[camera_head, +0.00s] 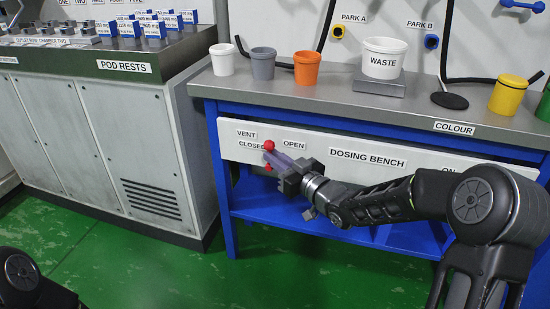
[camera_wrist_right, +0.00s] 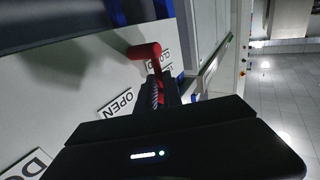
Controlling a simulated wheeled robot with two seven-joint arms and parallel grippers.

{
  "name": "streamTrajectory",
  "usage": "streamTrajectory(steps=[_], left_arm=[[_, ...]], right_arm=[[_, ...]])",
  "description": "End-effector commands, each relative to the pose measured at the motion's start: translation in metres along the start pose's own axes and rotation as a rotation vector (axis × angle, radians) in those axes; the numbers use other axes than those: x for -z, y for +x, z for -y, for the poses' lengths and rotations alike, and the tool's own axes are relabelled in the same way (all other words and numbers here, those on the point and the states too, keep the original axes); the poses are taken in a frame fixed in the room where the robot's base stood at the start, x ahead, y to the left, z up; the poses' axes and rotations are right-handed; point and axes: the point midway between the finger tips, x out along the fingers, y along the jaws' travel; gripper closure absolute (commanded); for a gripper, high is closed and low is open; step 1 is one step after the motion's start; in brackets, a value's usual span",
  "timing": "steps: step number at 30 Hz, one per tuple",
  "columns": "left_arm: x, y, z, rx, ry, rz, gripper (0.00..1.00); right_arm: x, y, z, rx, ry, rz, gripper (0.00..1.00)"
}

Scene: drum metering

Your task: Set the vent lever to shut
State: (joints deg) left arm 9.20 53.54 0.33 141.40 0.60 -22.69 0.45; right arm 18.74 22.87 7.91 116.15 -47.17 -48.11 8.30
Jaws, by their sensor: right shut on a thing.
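The red vent lever (camera_head: 269,147) is on the white front panel (camera_head: 350,140) of the dosing bench, between the CLOSED and OPEN labels and nearer CLOSED. My right gripper (camera_head: 279,160) reaches it from the right, with its fingers closed on the lever. In the right wrist view the lever (camera_wrist_right: 146,56) shows as a bent red handle at the fingertips (camera_wrist_right: 158,90), with the OPEN label (camera_wrist_right: 116,103) beside it. The fingers hide part of the lever, so its exact angle is hard to tell. My left gripper is not in view; only a dark part of my left arm shows at lower left.
On the bench top (camera_head: 340,100) stand a white cup (camera_head: 222,60), a grey cup (camera_head: 263,64), an orange cup (camera_head: 307,69), a WASTE tub (camera_head: 383,58) and a yellow cup (camera_head: 508,95). A pod rests cabinet (camera_head: 90,130) stands at left. The green floor in front is clear.

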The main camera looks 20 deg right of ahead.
Motion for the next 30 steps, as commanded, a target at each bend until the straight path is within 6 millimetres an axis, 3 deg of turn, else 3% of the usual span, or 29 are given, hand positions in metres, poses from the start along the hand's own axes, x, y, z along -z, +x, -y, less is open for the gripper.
streamTrajectory(steps=[30], left_arm=[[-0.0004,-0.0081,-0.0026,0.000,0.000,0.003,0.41]], right_arm=[[0.0056,0.0019,0.0009,0.000,-0.022,0.026,1.00]])
